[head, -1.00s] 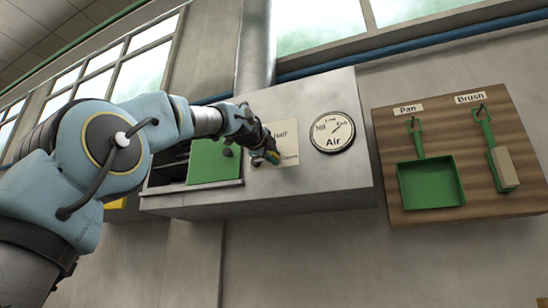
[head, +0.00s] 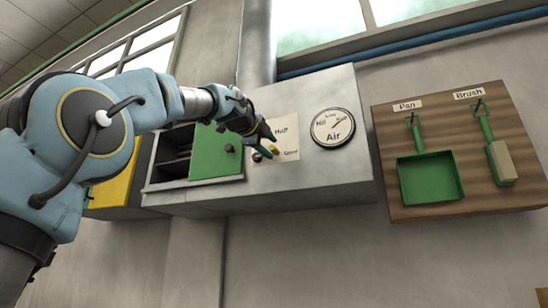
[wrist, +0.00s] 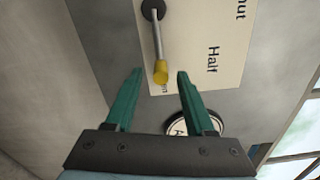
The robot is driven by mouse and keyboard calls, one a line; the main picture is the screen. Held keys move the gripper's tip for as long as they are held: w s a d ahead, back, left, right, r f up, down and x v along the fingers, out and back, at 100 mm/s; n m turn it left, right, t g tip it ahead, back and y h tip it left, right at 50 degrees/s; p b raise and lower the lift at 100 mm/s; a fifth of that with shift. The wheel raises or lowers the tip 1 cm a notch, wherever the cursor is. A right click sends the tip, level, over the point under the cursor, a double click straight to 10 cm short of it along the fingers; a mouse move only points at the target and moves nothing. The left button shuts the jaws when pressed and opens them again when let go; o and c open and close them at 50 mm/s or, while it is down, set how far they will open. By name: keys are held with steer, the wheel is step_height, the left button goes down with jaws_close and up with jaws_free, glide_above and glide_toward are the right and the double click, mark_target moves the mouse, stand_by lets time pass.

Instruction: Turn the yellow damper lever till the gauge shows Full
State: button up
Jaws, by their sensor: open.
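The lever's yellow tip (wrist: 160,73) sits on a thin grey rod running from a dark round pivot on a cream plate (wrist: 200,35). The plate reads Half and, cut off, "hut"; a lower word is partly covered. In the head view the yellow tip (head: 273,150) shows just below my fingers. My gripper (wrist: 159,74) is open, one green finger on each side of the tip, with gaps and no clear contact. The round gauge (head: 333,127) reads Air, with small labels including Nil; its needle points to the upper right.
The metal housing (head: 310,180) has a green door (head: 213,153) beside a dark opening, left of the plate. A yellow box (head: 113,187) is further left. A wooden board (head: 385,150) with a green pan and a brush hangs at right.

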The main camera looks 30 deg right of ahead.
steer(key=b+v, duration=0.2)
steer(key=v, duration=0.4)
steer(key=shift+b, duration=0.4)
steer(key=shift+a+f, duration=0.1)
